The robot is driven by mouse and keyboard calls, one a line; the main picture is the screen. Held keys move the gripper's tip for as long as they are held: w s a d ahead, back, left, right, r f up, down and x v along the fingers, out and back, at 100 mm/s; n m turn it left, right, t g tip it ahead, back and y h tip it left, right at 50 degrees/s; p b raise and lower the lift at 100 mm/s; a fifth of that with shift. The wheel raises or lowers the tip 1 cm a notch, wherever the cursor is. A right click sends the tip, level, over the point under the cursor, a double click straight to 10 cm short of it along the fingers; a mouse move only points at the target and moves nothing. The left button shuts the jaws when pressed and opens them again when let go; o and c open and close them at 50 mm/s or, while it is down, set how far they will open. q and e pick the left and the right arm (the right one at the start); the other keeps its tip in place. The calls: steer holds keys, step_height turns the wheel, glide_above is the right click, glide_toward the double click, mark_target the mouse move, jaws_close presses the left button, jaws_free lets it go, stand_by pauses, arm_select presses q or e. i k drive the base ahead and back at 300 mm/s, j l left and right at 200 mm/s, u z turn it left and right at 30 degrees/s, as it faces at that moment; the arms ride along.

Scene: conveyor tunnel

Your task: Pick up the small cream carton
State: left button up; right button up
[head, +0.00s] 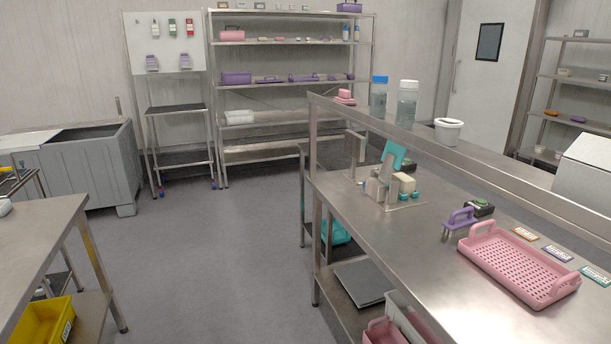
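A small cream box-shaped item (405,182), which looks like the cream carton, stands on the steel workbench (350,215) at right of centre. It is in a tight group near the back of the bench. A greyish block (376,189) stands just left of it, and a teal tilted panel (393,154) rises behind it. Small teal pieces (415,196) sit at its lower right. The carton is small in the picture and partly hidden by its neighbours. Neither of my grippers is in view.
A pink perforated tray (518,270), a purple handled tool (459,220) and small labelled cards (557,253) lie on the bench's right part. A raised steel shelf (470,153) runs along its back. The floor (215,260) at centre left is clear.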

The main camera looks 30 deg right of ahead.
mark_target(404, 188)
steer(key=i+z, duration=0.35)
steer(key=i+j+z, duration=0.15)
steer(key=z, duration=0.2)
steer(key=i+j+z, duration=0.2)
steer(key=z, duration=0.15)
steer(key=i+j+z, duration=0.1)
steer(key=i+j, duration=0.2)
steer(key=i+j+z, duration=0.1)
steer(key=i+j, duration=0.2)
steer(key=j, duration=0.25)
